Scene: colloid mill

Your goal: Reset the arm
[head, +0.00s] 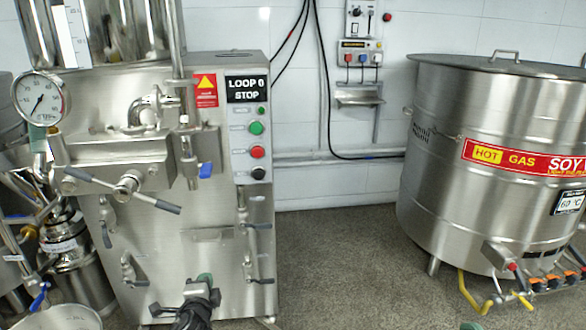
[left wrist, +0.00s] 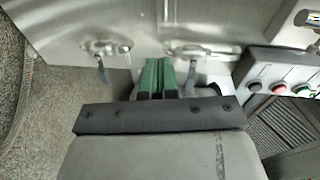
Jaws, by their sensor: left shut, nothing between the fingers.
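My left gripper (head: 204,282) shows at the bottom of the head view, low in front of the steel colloid mill (head: 190,240). In the left wrist view its two green fingers (left wrist: 157,78) are together with nothing between them. The mill's control panel (head: 248,130) has green, red and black buttons; it also shows at the right of the left wrist view (left wrist: 268,68). A small green sliver at the bottom edge of the head view may be my right gripper (head: 470,326); the rest of it is out of frame.
Valve handles (head: 165,203) and a pressure gauge (head: 40,98) stick out from the mill. A large steel tank (head: 480,140) stands at the right, with yellow pipe handles low in front. The speckled floor (head: 340,250) between mill and tank is clear.

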